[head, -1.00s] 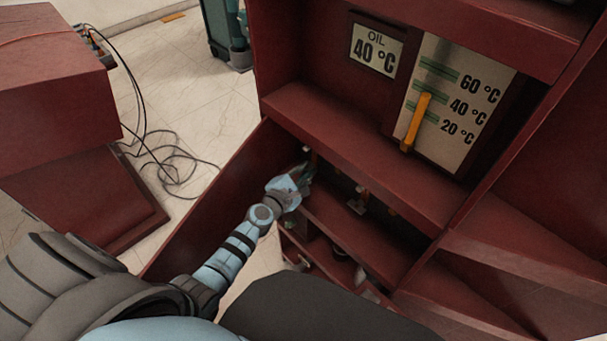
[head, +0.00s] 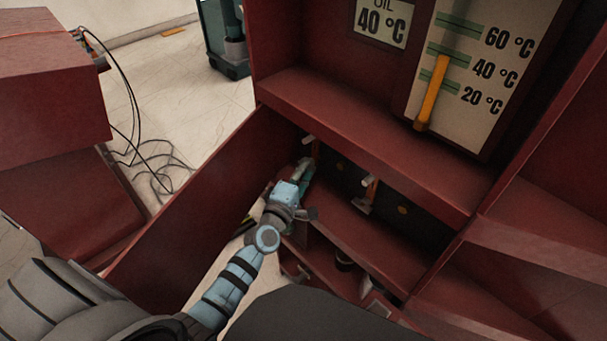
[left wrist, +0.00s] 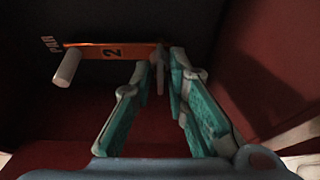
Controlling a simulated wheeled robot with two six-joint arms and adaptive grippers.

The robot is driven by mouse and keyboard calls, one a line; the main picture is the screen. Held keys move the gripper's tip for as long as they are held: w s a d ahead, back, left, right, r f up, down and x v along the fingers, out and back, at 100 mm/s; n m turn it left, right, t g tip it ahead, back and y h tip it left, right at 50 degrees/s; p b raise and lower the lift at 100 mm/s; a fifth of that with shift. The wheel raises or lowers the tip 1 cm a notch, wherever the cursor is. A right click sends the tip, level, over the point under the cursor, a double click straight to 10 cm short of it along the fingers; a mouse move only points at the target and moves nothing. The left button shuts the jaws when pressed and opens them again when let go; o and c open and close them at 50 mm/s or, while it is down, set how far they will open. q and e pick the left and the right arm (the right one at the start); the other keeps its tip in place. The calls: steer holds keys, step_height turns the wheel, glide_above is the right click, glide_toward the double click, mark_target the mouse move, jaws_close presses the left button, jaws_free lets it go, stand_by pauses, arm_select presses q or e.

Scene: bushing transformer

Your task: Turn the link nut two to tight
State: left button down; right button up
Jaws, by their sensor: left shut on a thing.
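In the left wrist view, an orange link (left wrist: 115,51) marked "2" lies across the dark back wall. A pale cylindrical peg (left wrist: 67,68) sticks out at its left end. A small grey nut (left wrist: 159,79) is at its right end, between the fingertips. My left gripper (left wrist: 158,74) has teal-padded fingers closed in on this nut. In the head view my left gripper (head: 306,170) reaches into the low compartment at its left side, and its fingers hide most of the nut there. My right gripper is not in view.
Another orange link (head: 371,187) with a grey nut (head: 361,207) is to the right in the same compartment. Red cabinet walls and a shelf edge (head: 370,150) surround my left gripper closely. An oil temperature gauge (head: 465,75) is above. Cables (head: 150,165) lie on the floor at left.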

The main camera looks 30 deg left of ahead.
arm_select(q)
steer(key=shift+w+r, duration=0.15)
steer(key=shift+r, duration=0.25)
steer(key=c, duration=1.8)
jaws_free()
steer(key=shift+w+f, duration=0.1)
steer(key=shift+f, duration=0.2)
steer(key=s, duration=1.2)
steer(key=shift+d, duration=0.3)
